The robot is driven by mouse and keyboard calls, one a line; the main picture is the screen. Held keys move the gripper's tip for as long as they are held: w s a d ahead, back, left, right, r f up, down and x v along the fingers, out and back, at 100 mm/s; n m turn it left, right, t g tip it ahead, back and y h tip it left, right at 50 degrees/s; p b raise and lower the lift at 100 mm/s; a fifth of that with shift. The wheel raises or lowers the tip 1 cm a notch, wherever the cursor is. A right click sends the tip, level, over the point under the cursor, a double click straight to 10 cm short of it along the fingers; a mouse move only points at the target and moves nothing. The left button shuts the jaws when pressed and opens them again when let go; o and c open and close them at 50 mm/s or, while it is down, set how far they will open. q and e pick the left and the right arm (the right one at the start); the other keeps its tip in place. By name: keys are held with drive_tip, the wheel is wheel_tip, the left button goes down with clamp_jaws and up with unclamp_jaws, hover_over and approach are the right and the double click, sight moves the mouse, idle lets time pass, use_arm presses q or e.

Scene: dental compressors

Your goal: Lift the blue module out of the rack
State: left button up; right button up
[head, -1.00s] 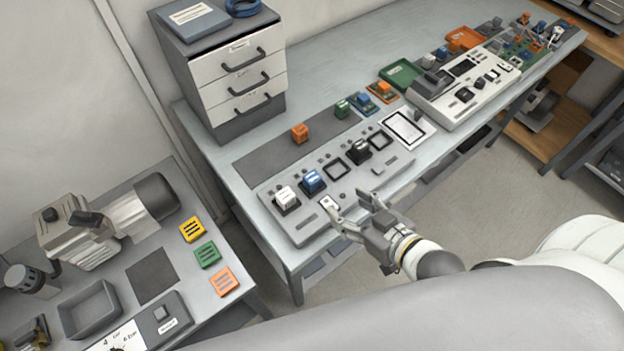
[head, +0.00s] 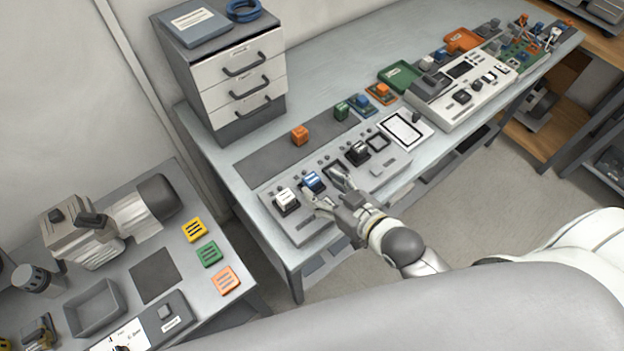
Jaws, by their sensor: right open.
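The blue module (head: 313,181) sits in the rack (head: 300,234), a light grey panel along the front of the bench, between a white module (head: 287,200) and an empty dark-framed slot. My right gripper (head: 324,188) is open and empty. Its fingers are spread just in front of the blue module, one finger towards the white module and the other near the empty slot. In this view I cannot tell whether a finger touches the module. The module's lower part is hidden in the rack. My left gripper is not in view.
A black module (head: 358,152) sits further right in the rack. An orange block (head: 299,135) and a green block (head: 341,111) stand on a dark mat (head: 262,160) behind. A drawer cabinet (head: 228,70) stands at the back left. A second bench (head: 205,290) is at left.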

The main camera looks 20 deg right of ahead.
sight(315, 182)
drive_tip(key=x, duration=0.3)
drive_tip(key=shift+w+a, duration=0.15)
drive_tip(key=shift+w, duration=0.05)
drive_tip(key=shift+s, duration=0.1)
drive_tip(key=shift+r, duration=0.1)
drive_tip(key=c, duration=1.1)
